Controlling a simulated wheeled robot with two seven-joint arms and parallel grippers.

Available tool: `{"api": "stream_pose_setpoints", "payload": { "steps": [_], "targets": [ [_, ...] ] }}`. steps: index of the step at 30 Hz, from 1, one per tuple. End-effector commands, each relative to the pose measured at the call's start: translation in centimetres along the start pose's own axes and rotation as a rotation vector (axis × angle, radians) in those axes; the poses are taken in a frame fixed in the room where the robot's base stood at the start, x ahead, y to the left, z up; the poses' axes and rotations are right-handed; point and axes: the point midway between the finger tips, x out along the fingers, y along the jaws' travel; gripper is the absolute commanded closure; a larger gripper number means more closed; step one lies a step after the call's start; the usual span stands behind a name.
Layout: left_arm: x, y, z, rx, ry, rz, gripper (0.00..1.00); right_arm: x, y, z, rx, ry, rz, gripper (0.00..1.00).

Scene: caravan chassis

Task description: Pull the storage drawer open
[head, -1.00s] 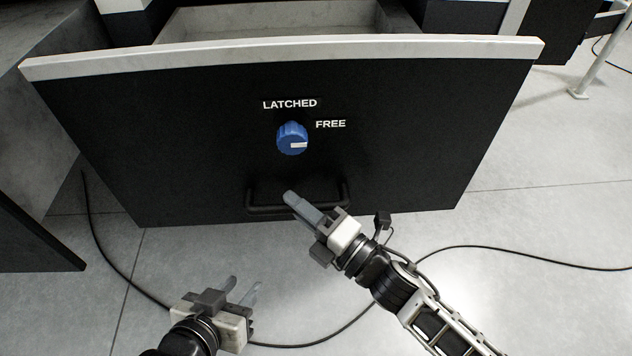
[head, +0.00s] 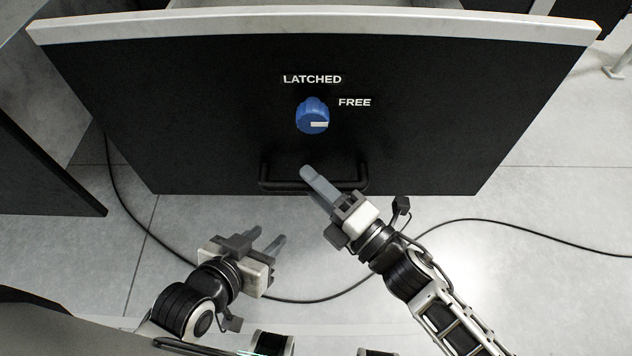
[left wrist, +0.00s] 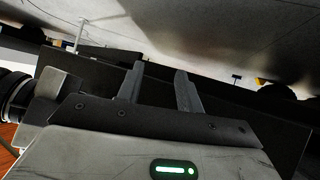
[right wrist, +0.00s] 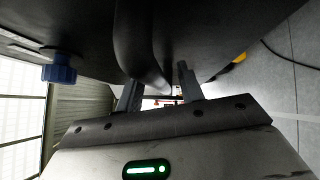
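The storage drawer (head: 190,110) has a black front with a pale top edge and stands out from its cabinet. Its blue knob (head: 312,117) has its white mark pointing right, toward FREE; the knob also shows in the right wrist view (right wrist: 58,69). The black handle bar (head: 280,186) is low on the front. My left gripper (head: 267,239) is open and empty, below and left of the handle.
A black cable (head: 330,296) loops over the grey floor (head: 560,220) beneath both arms. A dark panel (head: 45,165) stands at the left. The floor to the right of the drawer is mostly clear.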

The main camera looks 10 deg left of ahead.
Motion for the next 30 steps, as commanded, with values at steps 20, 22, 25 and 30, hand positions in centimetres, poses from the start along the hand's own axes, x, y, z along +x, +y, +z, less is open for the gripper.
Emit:
{"api": "stream_pose_setpoints", "payload": {
  "steps": [20, 22, 25, 30],
  "targets": [
    [0.3, 0.0, 0.3, -0.006, 0.008, 0.004, 0.64, -6.0, -0.2, -0.1, 0.002, 0.001, -0.004, 0.62],
    [0.4, 0.0, 0.3, -0.008, 0.013, 0.006, 0.64, -7.7, -0.3, -0.1, 0.002, 0.0, -0.005, 0.62],
    [0.5, 0.0, 0.3, -0.012, 0.018, 0.008, 0.64, -10.2, -0.3, -0.1, 0.001, 0.001, -0.005, 0.62],
    [0.5, 0.1, 0.6, -0.02, 0.015, 0.012, 0.64, -13.5, -0.2, -0.1, 0.002, 0.0, -0.004, 0.62]
  ]
}}
